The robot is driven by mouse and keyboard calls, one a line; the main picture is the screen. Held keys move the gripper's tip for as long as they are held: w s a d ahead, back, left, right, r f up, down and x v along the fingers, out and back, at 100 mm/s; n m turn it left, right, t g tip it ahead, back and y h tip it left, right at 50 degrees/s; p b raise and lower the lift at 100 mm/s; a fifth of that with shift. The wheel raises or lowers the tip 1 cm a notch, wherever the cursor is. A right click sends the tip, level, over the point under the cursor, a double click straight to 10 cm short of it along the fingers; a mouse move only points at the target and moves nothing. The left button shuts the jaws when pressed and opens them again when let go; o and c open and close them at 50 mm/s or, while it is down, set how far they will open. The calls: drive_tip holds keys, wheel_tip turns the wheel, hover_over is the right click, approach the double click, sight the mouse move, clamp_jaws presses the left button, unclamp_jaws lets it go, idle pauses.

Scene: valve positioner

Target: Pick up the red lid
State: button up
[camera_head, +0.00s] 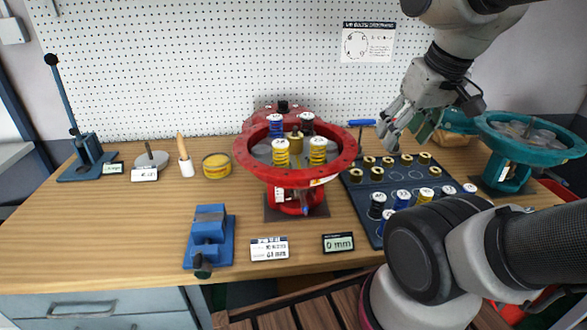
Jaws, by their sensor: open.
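The red lid (262,113) shows behind the open red valve housing (241,160), with a dark knob on its top. The housing's ring hides its lower part, so I cannot tell what it rests on. The housing stands upright on the bench with several yellow, blue and dark springs inside its ring. My gripper (388,136) is open and empty, pointing down and left. It is to the right of the red lid and above the back of the spring tray, apart from both.
A dark tray (363,212) with several springs and rings lies to the right. A teal housing (507,150) stands at the far right. A blue vise (209,238) is in front, and a yellow tin (216,165) is on the left. The pegboard (190,70) bounds the back.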

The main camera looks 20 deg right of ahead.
drive_tip(key=shift+w, duration=0.1)
idle(0.4)
drive_tip(key=w+a+r+n, duration=0.1)
drive_tip(key=w+r, duration=0.2)
drive_tip(key=w, duration=0.4)
drive_tip(key=w+r+n, duration=0.1)
drive_tip(key=w+r, duration=0.3)
drive_tip(key=w, duration=0.3)
drive_tip(key=n+g+y, duration=0.1)
drive_tip(key=n+g, duration=0.2)
drive_tip(key=n, duration=0.2)
hover_over(283, 102)
drive_tip(key=s, duration=0.1)
drive_tip(key=f, duration=1)
drive_tip(key=shift+d+f, duration=0.2)
drive_tip(key=shift+d, duration=0.05)
drive_tip(key=shift+w+f, duration=0.2)
drive_tip(key=shift+f, duration=0.1)
drive_tip(key=f, duration=0.7)
drive_tip(key=shift+w+a+f, duration=0.25)
drive_tip(key=shift+w, duration=0.05)
drive_tip(key=shift+c, duration=0.3)
